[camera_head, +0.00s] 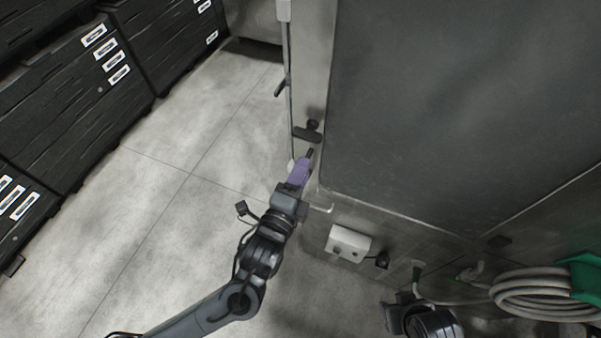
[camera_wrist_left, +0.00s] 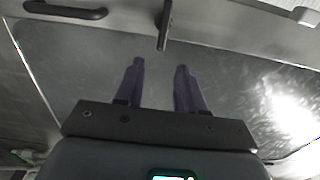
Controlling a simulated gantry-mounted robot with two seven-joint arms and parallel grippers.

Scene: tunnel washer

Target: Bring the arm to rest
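My left gripper (camera_head: 308,158) has purple fingers and is beside the front corner of the large grey machine (camera_head: 440,90), close to a dark handle (camera_head: 307,134) on its narrow front side. In the left wrist view the two fingers (camera_wrist_left: 160,66) are apart with nothing between them. A dark lever (camera_wrist_left: 164,28) stands beyond the gap between the fingertips, and whether it touches them I cannot tell. My right arm's wrist (camera_head: 428,320) shows at the bottom right of the head view. Its fingers cannot be made out.
Dark cabinets (camera_head: 60,100) with white labels line the left. A white switch box (camera_head: 348,243) sits on the machine's lower side. A coiled hose (camera_head: 545,292) hangs by a green holder (camera_head: 588,285) at the right. The grey floor (camera_head: 190,200) between cabinets and machine is clear.

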